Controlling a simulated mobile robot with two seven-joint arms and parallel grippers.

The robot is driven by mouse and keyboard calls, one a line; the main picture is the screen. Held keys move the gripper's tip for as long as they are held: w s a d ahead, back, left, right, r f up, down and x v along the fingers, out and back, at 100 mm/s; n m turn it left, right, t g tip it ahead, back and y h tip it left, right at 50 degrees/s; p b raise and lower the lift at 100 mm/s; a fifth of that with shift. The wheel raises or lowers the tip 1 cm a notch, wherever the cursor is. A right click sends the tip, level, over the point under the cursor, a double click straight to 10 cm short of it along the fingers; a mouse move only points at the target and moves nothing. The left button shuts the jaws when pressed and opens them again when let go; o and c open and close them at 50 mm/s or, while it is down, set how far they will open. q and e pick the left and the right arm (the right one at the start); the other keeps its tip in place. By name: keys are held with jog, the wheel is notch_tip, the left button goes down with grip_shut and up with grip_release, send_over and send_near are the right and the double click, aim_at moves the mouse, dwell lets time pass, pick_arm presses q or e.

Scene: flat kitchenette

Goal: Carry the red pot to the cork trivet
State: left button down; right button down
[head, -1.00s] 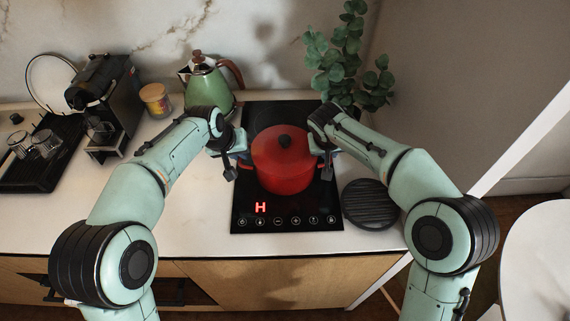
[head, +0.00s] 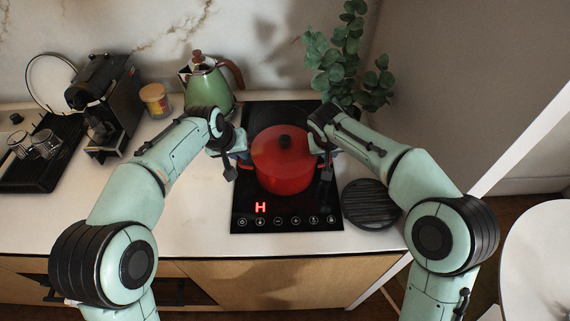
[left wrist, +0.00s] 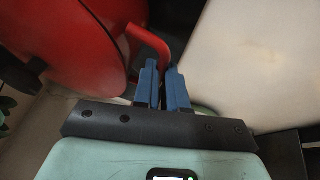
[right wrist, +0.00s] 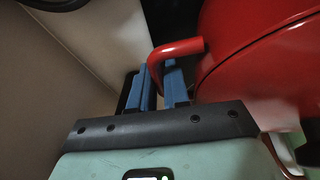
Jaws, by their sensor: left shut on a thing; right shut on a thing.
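The red pot (head: 282,172), with its lid and black knob on, is over the black cooktop (head: 290,213); I cannot tell whether it touches the glass. My left gripper (head: 236,164) is shut on the pot's left handle, which shows between the blue fingers in the left wrist view (left wrist: 148,42). My right gripper (head: 323,164) is shut on the opposite handle, seen in the right wrist view (right wrist: 176,50). A dark, round, ribbed disc (head: 370,204) lies right of the cooktop. No cork-coloured trivet is recognisable.
A green kettle (head: 208,88) and a yellow jar (head: 155,99) stand behind my left arm. A coffee machine (head: 104,98) and a black tray with glasses (head: 62,178) are at left. A leafy plant (head: 347,62) is behind my right gripper. The front-left counter (head: 195,215) is clear.

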pick_arm(q)
jog(key=shift+r, duration=0.15)
pick_arm(e)
jog(key=shift+w+r, duration=0.1)
jog(key=shift+r, duration=0.05)
